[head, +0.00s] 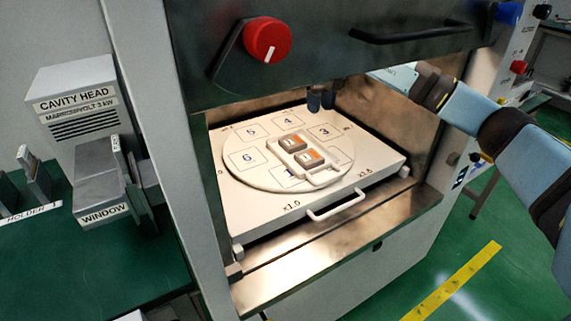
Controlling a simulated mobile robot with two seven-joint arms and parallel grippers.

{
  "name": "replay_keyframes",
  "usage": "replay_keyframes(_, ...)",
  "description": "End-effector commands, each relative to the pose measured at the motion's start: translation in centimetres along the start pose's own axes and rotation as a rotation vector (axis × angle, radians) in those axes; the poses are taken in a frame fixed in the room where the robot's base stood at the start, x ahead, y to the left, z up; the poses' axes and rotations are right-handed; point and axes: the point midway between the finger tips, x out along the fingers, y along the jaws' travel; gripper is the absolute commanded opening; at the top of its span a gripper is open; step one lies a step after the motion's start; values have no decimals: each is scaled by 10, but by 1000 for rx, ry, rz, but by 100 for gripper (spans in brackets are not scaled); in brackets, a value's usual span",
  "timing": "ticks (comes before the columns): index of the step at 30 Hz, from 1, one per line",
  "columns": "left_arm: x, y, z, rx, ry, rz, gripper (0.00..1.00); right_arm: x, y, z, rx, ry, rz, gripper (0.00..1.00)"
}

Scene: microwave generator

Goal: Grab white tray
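A small white tray (322,178) lies on the round white turntable (243,176) inside the open chamber. It holds two blocks, a grey-brown one (292,143) and one with an orange top (311,157). My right gripper (321,101) reaches in from the right. Its two dark fingertips point down with a small gap between them, and nothing shows between them. It is above and behind the tray, apart from it. The upper part of this gripper is hidden behind the raised door. My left gripper is not in view.
The raised dark door (330,45) with a red knob (267,38) hangs over the chamber opening. A white sliding platform (380,160) with a front handle (337,207) carries the turntable. A green bench with a cavity head (75,100) and a window part (102,190) stands left.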

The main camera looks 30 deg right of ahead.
Motion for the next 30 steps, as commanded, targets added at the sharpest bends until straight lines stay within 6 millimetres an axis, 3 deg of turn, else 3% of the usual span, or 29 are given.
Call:
replay_keyframes(1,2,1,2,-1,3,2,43,-4,-10,-1,19,0,-34,34)
replay_keyframes(5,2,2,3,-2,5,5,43,-2,-19,-2,38,6,-65,34)
replay_keyframes(15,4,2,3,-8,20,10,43,61,-22,-3,35,7,-62,34)
replay_keyframes(25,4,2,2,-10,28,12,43,84,-24,-5,35,6,-61,34)
replay_keyframes(30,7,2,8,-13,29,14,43,109,-30,-11,36,7,-60,34)
